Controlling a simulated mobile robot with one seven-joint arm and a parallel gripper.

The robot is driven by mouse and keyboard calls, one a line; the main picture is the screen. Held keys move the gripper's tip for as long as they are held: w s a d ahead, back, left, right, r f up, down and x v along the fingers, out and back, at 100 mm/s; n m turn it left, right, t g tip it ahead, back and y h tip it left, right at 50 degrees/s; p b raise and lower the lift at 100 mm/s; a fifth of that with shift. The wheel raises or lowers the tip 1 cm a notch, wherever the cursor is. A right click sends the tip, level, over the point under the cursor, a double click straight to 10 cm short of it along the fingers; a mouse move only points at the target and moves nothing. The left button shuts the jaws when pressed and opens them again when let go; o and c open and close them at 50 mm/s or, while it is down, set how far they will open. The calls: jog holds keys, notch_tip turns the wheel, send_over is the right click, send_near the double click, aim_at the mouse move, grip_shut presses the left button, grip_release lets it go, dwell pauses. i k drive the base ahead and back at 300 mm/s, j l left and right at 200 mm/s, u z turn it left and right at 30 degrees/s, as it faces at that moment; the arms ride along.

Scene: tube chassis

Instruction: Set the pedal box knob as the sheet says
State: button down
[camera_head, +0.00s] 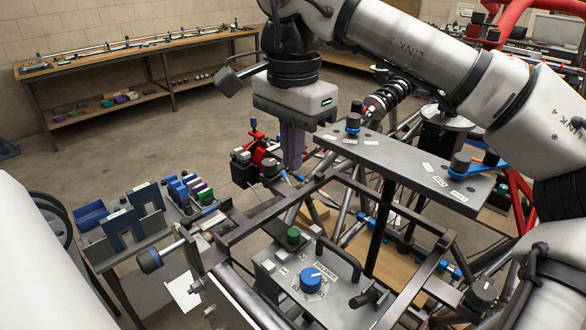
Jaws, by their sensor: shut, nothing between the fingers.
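A label stands beside the knob, and the dial markings are too small to read surely. A green button (293,236) is on the same box, behind the knob. A white sheet (184,291) hangs at the lower left; its writing cannot be read. My gripper (293,163) points down, shut and empty, above and behind the box, apart from the knob.
Dark frame tubes (278,212) surround the box. A grey plate (400,165) with blue-topped knobs and labels lies to the right of my gripper. A red and black part (262,160) stands close left of the fingers. A side table (100,258) holds coloured blocks.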

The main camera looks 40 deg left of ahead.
aim_at(310, 278)
jog(key=k, duration=1.5)
